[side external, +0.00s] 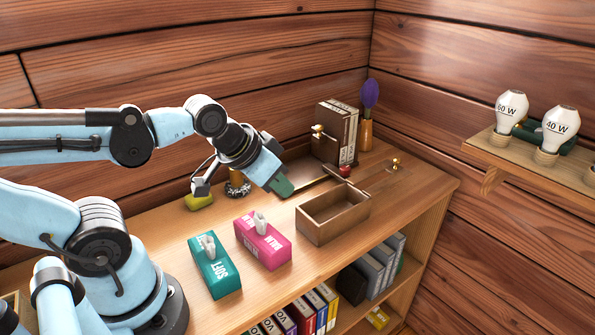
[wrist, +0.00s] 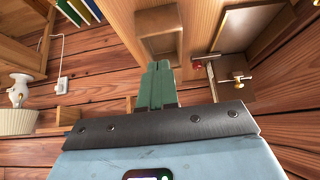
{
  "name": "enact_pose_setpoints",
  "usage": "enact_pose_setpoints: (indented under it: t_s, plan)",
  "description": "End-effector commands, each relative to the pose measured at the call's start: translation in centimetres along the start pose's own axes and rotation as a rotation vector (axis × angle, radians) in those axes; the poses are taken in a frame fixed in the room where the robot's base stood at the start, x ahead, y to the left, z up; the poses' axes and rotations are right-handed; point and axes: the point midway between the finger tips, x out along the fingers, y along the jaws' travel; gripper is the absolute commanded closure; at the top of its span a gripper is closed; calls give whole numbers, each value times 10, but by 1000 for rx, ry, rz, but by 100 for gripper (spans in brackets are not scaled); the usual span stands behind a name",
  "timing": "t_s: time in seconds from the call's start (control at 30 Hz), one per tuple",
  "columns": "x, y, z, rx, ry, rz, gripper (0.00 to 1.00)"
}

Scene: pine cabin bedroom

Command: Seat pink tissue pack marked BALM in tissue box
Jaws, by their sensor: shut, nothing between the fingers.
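The pink tissue pack (side external: 263,243), with white lettering and a white tissue tuft on top, lies on the shelf top in the side view. The open wooden tissue box (side external: 318,229) stands to its right and looks empty; it also shows in the wrist view (wrist: 143,24). My gripper (side external: 284,189) is above the shelf top, behind and left of the box, apart from both. Its green fingers (wrist: 158,78) are together in the wrist view, with nothing between them. The pink pack is not in the wrist view.
A teal tissue pack (side external: 215,266) marked SOFT lies left of the pink one. Bookends with books (side external: 338,132), a vase (side external: 366,130) and a yellow-based item (side external: 199,201) stand at the back. A wall shelf with bulbs (side external: 512,105) is at right.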

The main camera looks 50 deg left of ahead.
Motion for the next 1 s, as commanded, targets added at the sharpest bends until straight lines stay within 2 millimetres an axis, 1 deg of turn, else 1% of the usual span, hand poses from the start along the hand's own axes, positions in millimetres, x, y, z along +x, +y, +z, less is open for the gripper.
enact_pose_setpoints:
  t_s: [0.33,0.63,0.9,1.0]
  plan:
    - [0,0,0,0,0,0,100]
    - [0,0,0,0,0,0,54]
    - [0,0,0,3,-1,0,53]
    - [-1,-1,0,45,-19,-2,53]
